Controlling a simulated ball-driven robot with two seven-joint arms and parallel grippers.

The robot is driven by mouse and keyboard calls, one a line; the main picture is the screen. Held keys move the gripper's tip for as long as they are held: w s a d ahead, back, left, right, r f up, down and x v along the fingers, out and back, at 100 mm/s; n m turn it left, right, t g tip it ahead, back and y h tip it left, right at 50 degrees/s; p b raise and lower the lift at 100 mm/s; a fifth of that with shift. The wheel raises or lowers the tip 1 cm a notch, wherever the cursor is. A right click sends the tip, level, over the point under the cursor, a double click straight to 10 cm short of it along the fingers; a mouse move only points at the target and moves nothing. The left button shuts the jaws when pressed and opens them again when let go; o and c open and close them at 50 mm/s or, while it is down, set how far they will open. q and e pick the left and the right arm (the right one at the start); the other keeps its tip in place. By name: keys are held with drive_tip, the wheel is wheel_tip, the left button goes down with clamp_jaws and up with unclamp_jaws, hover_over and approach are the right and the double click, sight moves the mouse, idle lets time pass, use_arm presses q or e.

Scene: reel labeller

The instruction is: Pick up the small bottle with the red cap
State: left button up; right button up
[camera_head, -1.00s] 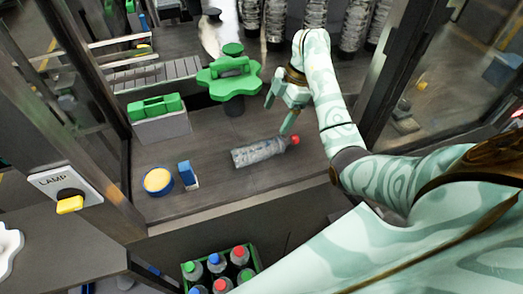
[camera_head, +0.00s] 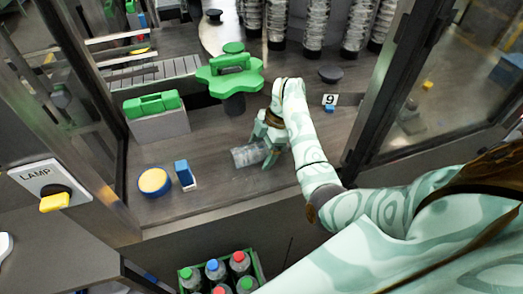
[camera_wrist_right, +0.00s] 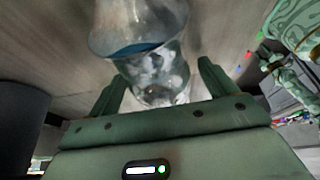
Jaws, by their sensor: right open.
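The small clear bottle (camera_head: 247,156) lies on its side on the dark work surface inside the machine. Its red cap is hidden behind my right gripper in the head view. My right gripper (camera_head: 270,148) is open at the cap end of the bottle. In the right wrist view the bottle (camera_wrist_right: 145,45) reaches in between the two spread fingers of the gripper (camera_wrist_right: 158,88), and the cap is not seen there either. I cannot tell whether a finger touches the bottle.
A green star-shaped knob (camera_head: 232,82) stands behind the bottle. A blue-and-yellow round tin (camera_head: 154,182) and a small blue-and-white block (camera_head: 185,174) are to the left. A green crate (camera_head: 258,264) of capped bottles is below the front edge. A dark post (camera_head: 376,100) is to the right.

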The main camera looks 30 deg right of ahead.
drive_tip(key=c, duration=1.4)
